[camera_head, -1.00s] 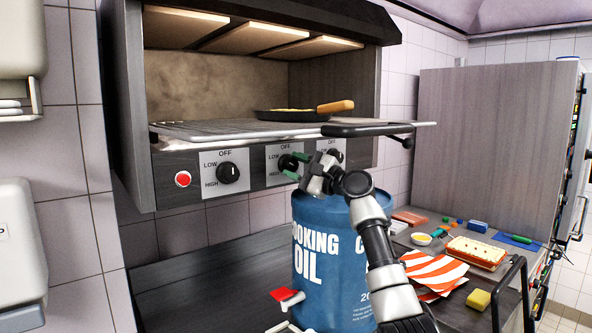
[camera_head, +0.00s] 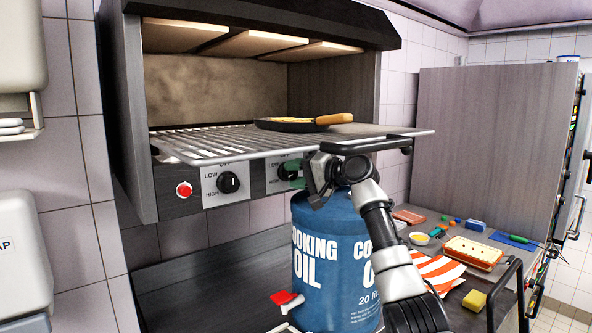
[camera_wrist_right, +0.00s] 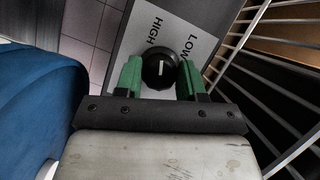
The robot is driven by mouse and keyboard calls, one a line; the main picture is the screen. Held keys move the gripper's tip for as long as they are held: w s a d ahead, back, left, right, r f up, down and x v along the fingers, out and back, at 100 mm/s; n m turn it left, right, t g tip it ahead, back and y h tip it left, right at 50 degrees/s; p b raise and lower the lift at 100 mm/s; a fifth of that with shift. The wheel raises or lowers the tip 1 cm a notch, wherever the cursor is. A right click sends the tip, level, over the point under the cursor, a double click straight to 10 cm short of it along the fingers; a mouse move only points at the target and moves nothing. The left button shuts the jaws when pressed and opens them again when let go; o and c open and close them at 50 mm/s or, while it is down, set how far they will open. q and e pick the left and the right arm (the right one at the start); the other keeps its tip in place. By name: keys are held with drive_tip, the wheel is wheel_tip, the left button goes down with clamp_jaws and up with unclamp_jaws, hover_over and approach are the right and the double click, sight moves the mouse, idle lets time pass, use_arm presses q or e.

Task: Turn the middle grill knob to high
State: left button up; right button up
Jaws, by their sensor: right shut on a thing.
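The middle grill knob (camera_wrist_right: 158,72) is black and round with a white mark. It sits between the two green fingertips of my right gripper (camera_wrist_right: 158,77), which is shut on it. In the wrist view the white mark stands upright, pointing roughly towards the word HIGH, with LOW to the right. In the head view my right gripper (camera_head: 298,177) is at the middle knob's label plate (camera_head: 283,165) and hides most of the knob. The left knob (camera_head: 228,182) is uncovered. The right knob is hidden behind my right arm. My left gripper is not in view.
The grill rack (camera_head: 200,146) juts out just above the knobs, with a pan (camera_head: 290,125) on it. A blue cooking oil drum (camera_head: 325,255) stands close below my right gripper. A red button (camera_head: 184,189) is left of the knobs. The right-hand counter holds several small items.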

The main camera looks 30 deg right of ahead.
drive_tip(key=shift+n+g+h+p, duration=0.3)
drive_tip(key=shift+n+h+p, duration=0.1)
drive_tip(key=shift+n, duration=0.5)
drive_tip(key=o, duration=0.9)
